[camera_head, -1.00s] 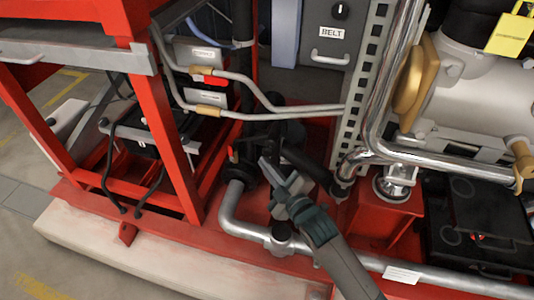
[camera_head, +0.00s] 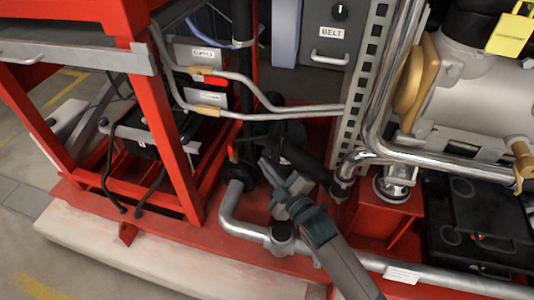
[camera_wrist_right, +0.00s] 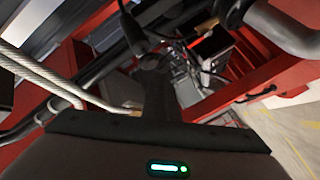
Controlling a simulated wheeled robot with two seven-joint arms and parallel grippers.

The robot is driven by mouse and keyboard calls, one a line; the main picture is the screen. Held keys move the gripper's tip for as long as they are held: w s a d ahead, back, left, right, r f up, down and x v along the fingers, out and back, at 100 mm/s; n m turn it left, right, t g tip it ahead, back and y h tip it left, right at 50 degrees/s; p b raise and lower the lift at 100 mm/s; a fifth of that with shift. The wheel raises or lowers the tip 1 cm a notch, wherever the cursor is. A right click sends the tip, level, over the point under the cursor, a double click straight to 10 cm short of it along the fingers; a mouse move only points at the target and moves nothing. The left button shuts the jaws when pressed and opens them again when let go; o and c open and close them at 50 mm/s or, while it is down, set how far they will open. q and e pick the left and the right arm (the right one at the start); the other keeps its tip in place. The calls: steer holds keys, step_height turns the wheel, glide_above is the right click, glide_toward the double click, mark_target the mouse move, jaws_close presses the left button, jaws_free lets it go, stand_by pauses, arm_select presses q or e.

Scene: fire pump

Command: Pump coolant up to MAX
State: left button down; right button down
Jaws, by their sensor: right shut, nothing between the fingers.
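My right gripper (camera_head: 264,163) reaches in from the bottom of the head view. Its fingers are shut and empty, pointing at dark pipework low between the red frame and the grey cabinet. Black fittings (camera_head: 262,135) stand just behind the fingertips; I cannot tell whether one is the coolant pump or its handle, nor whether the fingers touch it. In the right wrist view the dark fingers (camera_wrist_right: 155,85) point up among black tubes and red beams. No MAX mark can be made out. My left gripper is out of view.
A red frame (camera_head: 168,135) stands at left. A silver pipe (camera_head: 238,222) bends below the gripper. Braided hoses (camera_head: 290,109) cross above it. A grey cabinet labelled BELT (camera_head: 330,33) and a slotted metal upright (camera_head: 362,85) stand behind. A grey pump housing (camera_head: 450,85) is at right.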

steer(key=shift+w, duration=0.1)
stand_by(0.6)
steer(key=shift+w+d, duration=0.1)
steer(key=shift+w, duration=0.2)
steer(key=shift+w+d, duration=0.2)
steer(key=shift+w, duration=0.3)
steer(key=shift+w+d, duration=0.15)
steer(key=shift+w, duration=0.35)
stand_by(1.7)
steer(key=shift+s+p, duration=0.2)
steer(key=shift+p, duration=0.15)
steer(key=shift+s+a+p, duration=0.25)
steer(key=shift+s+p, duration=0.05)
steer(key=shift+s, duration=0.3)
steer(key=shift+s+a+p, duration=0.2)
steer(key=shift+s+p, duration=0.05)
steer(key=shift+s, duration=0.35)
steer(key=s, duration=0.1)
steer(key=s+a+p, duration=0.1)
steer(key=s, duration=0.1)
steer(key=s+p, duration=0.1)
steer(key=shift+s+a, duration=0.3)
steer(key=shift+s, duration=0.05)
